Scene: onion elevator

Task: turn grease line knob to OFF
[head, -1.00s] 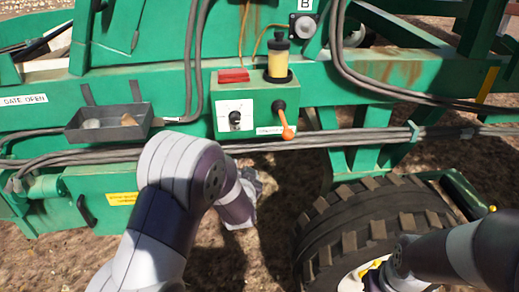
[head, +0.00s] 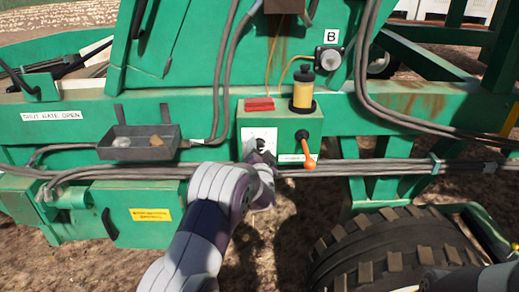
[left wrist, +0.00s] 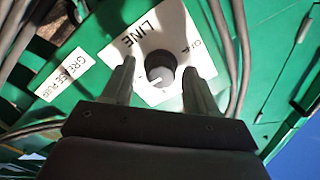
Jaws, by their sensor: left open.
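The knob (left wrist: 160,66) is a round black dial with a light mark, set on a white plate (left wrist: 146,40) that reads "LINE". In the head view the white plate (head: 259,133) is on a green box, and my left gripper hides much of its lower part. My left gripper (left wrist: 159,74) is open. In the left wrist view its two fingers stand on either side of the knob, with gaps visible, so I cannot see contact. In the head view my left gripper (head: 262,170) is at the front of the box. My right gripper is not in view.
An orange-tipped lever (head: 308,160) sits just right of the plate. A yellow grease cup (head: 302,92) and a red block (head: 259,104) are on the box top. Cables (head: 390,168) run below. A grey tray (head: 137,143) is left, a big tyre (head: 395,250) lower right.

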